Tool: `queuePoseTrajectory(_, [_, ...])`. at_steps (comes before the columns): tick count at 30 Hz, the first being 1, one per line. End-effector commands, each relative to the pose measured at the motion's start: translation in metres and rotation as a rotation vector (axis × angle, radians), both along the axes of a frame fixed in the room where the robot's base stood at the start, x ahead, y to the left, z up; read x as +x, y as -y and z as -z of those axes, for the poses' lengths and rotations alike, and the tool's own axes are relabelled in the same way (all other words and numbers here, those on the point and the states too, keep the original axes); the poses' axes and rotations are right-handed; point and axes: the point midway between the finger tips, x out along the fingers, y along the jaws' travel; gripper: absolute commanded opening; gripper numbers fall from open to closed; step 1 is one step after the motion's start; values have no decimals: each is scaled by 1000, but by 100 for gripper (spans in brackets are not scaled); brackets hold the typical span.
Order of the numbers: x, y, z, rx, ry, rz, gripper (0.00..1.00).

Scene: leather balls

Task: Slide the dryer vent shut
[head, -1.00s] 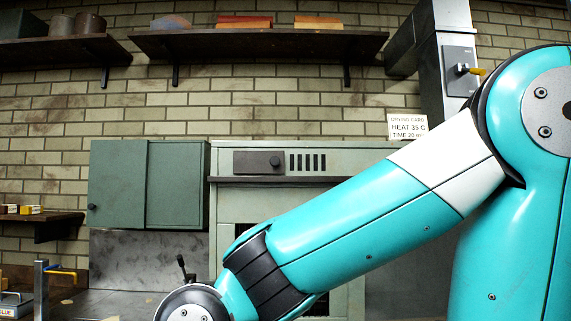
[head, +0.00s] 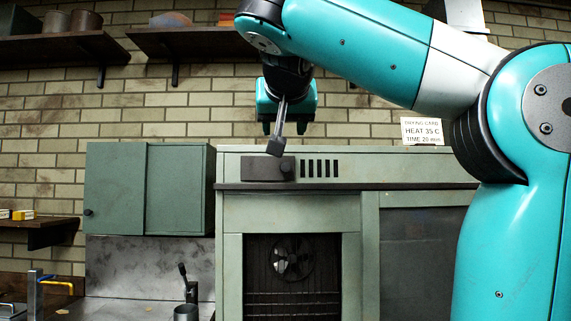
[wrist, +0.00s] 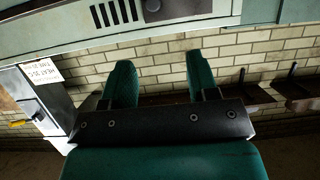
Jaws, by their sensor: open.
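The dryer (head: 290,202) is a pale green cabinet against the brick wall. The vent slider (head: 258,170) is a dark plate with a round knob (head: 286,168) at its right end, on the upper front panel. Several dark vent slots (head: 320,168) lie uncovered to its right. My gripper (head: 285,128) is open and empty above the slider, apart from it.
A card (head: 422,131) stands on the dryer top at right. A green wall cabinet (head: 145,188) hangs at left, with wall shelves (head: 190,42) above. A metal duct (wrist: 45,100) shows in the wrist view. The dryer's lower window (head: 292,275) holds a fan.

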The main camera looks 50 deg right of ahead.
Motion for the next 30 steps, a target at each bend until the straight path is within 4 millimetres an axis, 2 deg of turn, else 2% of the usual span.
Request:
queuePoseTrajectory(4, [-6,7,0,15,12,36,54])
queuePoseTrajectory(11, [9,26,12,14,8,41,54])
queuePoseTrajectory(30, [81,110,56,17,6,36,54])
